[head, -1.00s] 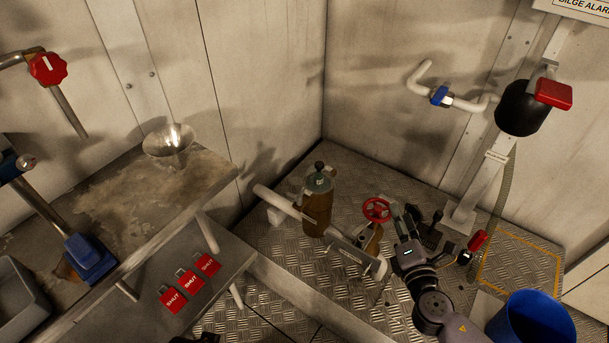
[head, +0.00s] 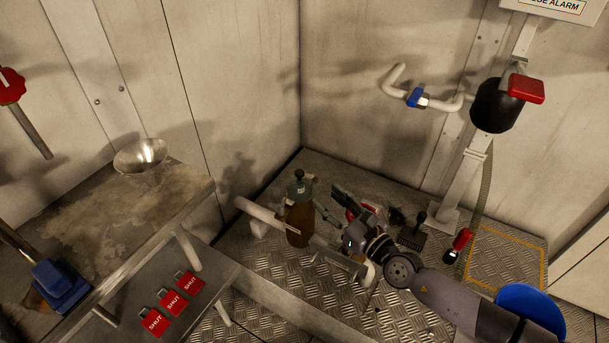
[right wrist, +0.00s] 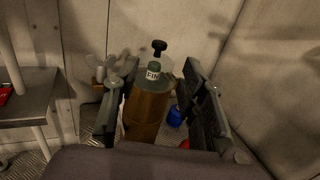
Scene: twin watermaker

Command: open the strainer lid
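The strainer (head: 299,225) is a brown upright cylinder on a horizontal pale pipe. Its grey-green lid (head: 299,190) sits on top, with a black knob (head: 298,174) above it. My right gripper (head: 328,200) is open and empty, just right of the strainer near lid height. In the right wrist view, the strainer body (right wrist: 146,112) and the lid (right wrist: 152,78), with partly readable lettering, show between the two spread fingers. The knob (right wrist: 159,47) stands above them. I cannot tell whether either finger touches the strainer. My left gripper is not in view.
A red valve wheel (head: 371,208) is partly hidden behind my right gripper. A pale pipe (head: 262,215) runs beside the strainer. Red SHUT tags (head: 172,302) lie below. A blue bucket (head: 530,303) is at lower right.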

